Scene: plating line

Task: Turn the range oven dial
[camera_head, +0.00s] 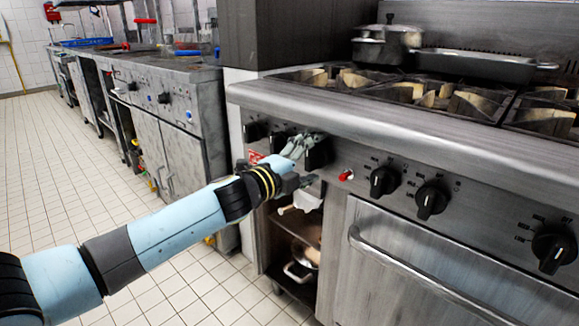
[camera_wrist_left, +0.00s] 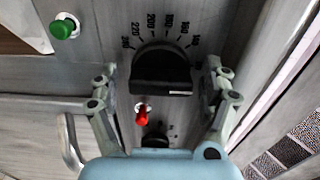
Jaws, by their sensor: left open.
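The range oven dial (camera_wrist_left: 162,72) is a black knob with temperature numbers printed around its upper edge on the steel panel. In the head view the dial (camera_head: 319,153) shows beside the fingers, partly hidden by them. My left gripper (camera_head: 312,158) is open in front of the range panel. In the left wrist view the gripper (camera_wrist_left: 160,78) has one finger on each side of the dial, with visible gaps between fingers and knob. How far the fingertips stand from the panel is unclear. My right gripper is out of view.
A red indicator (camera_head: 346,175) and more black knobs (camera_head: 384,181) lie to the right. The oven door handle (camera_head: 430,283) projects below. An open shelf (camera_head: 293,240) holding pans lies under the gripper. A pot (camera_head: 386,44) stands on the range. The tiled floor at left is clear.

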